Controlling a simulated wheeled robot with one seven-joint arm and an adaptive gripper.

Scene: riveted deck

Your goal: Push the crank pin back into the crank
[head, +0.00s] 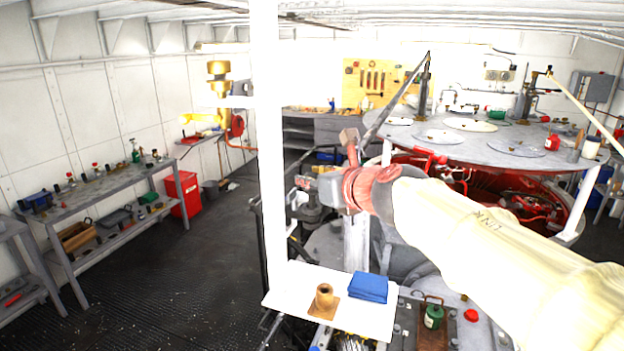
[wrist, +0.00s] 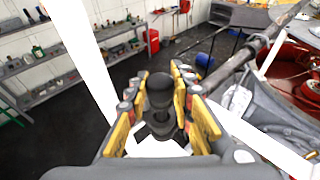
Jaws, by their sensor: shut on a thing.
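My gripper (wrist: 157,78) shows in the wrist view with its yellow-padded fingers closed on both sides of a dark, round-headed piece, which looks like the crank pin (wrist: 160,92). The pin's head stands between the fingertips, and its lower part runs down between the pads. In the head view my gripper (head: 306,183) is left of the red wrist, near the middle of the picture, above dark machinery. The pin is too small to make out there. I cannot tell the crank apart from the machinery, nor how deep the pin sits.
A white post (head: 268,130) stands just left of my gripper. A round grey table (head: 490,140) stands right. Open dark floor (head: 190,270) lies left.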

